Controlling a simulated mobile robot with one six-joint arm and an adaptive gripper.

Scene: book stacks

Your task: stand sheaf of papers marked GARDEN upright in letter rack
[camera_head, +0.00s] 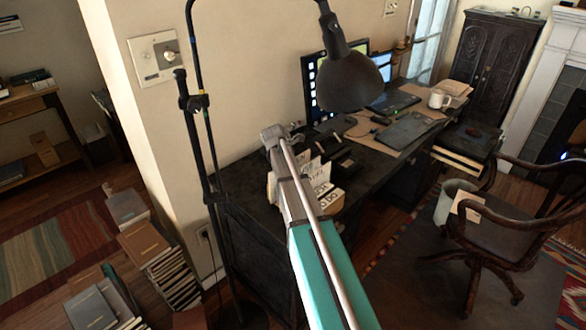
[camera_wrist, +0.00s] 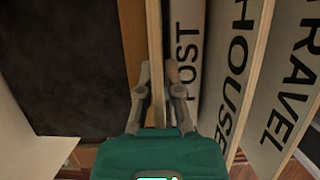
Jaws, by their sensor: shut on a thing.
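My gripper (camera_wrist: 159,72) has its fingers closed either side of a thin, tan, upright edge (camera_wrist: 154,35) in the wrist view. I cannot tell for sure whether this is the GARDEN sheaf seen edge-on; no GARDEN marking is readable. Just right of it stand pale upright sheafs marked POST (camera_wrist: 187,65), HOUSE (camera_wrist: 228,90) and TRAVEL (camera_wrist: 292,85), with tan edges between them. In the head view, the letter rack (camera_head: 331,205) with white lettered papers (camera_head: 317,172) is on the dark desk, partly behind my arm.
A black floor lamp (camera_head: 350,80) leans over the desk (camera_head: 250,190). Monitors, a keyboard (camera_head: 410,130) and a white mug (camera_head: 438,98) are farther back. A wooden chair (camera_head: 480,210) stands right. Book stacks (camera_head: 155,255) cover floor at left.

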